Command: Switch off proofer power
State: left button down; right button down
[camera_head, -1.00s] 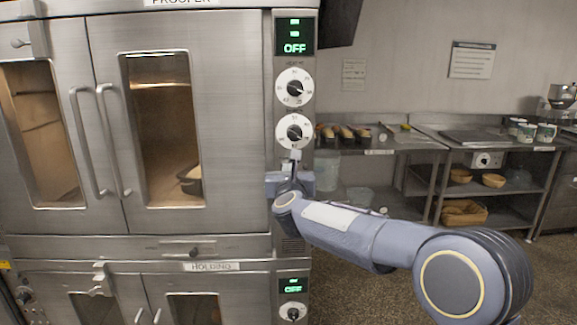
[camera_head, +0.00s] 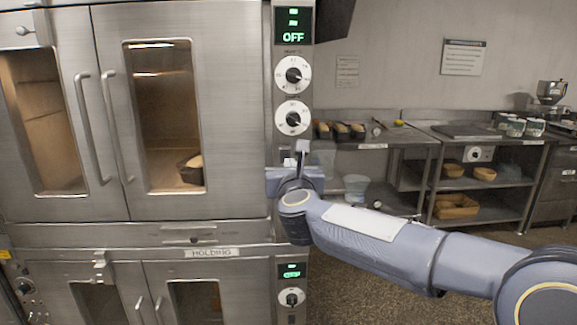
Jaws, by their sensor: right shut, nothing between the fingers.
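The proofer (camera_head: 238,100) is the upper steel cabinet with two glass doors, both shut. Its green display (camera_head: 293,25) at the top of the control strip reads OFF. Below are two white dials with black knobs, an upper dial (camera_head: 293,75) and a lower dial (camera_head: 293,118). My right gripper (camera_head: 301,152) is shut and empty, pointing up just below the lower dial and apart from it. It hides the lower part of the control strip, where any power switch cannot be seen. My left gripper is not in view.
The holding cabinet (camera_head: 230,272) below has its own display (camera_head: 292,271), also reading OFF, and a dial (camera_head: 292,298). A steel table (camera_head: 372,146) with loaf tins stands behind at right. Open floor (camera_head: 370,275) lies right of the cabinets.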

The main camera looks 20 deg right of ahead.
jog(key=shift+v, duration=1.1)
jog(key=shift+s+d+r, duration=0.1)
